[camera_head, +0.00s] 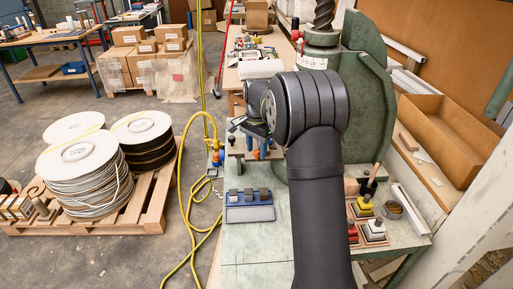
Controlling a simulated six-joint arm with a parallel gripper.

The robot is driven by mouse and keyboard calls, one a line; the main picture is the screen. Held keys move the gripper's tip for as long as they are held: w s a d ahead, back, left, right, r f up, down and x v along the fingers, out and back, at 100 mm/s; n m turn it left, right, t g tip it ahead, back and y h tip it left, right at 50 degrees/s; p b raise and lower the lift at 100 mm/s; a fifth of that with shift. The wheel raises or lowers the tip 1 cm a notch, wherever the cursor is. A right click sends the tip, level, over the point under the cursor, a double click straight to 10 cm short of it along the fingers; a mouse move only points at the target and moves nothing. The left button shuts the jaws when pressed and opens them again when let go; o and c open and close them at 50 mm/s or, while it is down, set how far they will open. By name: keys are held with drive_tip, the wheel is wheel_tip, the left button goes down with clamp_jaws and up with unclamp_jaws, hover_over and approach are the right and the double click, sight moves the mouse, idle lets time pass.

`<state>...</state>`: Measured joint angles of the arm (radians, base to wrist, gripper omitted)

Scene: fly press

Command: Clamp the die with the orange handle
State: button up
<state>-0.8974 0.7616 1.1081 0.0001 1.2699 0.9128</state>
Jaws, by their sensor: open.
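The green fly press (368,75) stands behind my arm, with its dark screw (323,14) at the top. My arm hides much of the press bed. My gripper (252,133) is small and partly hidden, left of the press, low over a fixture plate (236,149); it is open. A small orange piece (255,154) shows just below it, beside blue parts. I cannot tell whether this is the orange handle, or whether the gripper touches it. The die is not clearly seen.
A blue holder (249,213) with several grey blocks sits on the pale green bench (255,255). Red, yellow and white pieces (375,229) stand at right. A yellow hose (184,190) runs along the bench's left side. Cable reels (85,160) stand on a pallet farther left.

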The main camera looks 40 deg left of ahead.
drive_tip(key=shift+r, duration=0.1)
wheel_tip(320, 180, up, 17)
drive_tip(key=shift+r, duration=0.15)
idle(0.8)
wheel_tip(320, 180, down, 18)
drive_tip(key=shift+r, duration=0.2)
idle(0.3)
drive_tip(key=shift+r, duration=0.15)
drive_tip(key=shift+f, duration=0.25)
drive_tip(key=shift+d+r+n, duration=0.1)
drive_tip(key=shift+d+n, duration=0.55)
drive_tip(key=shift+n, duration=0.55)
idle(1.0)
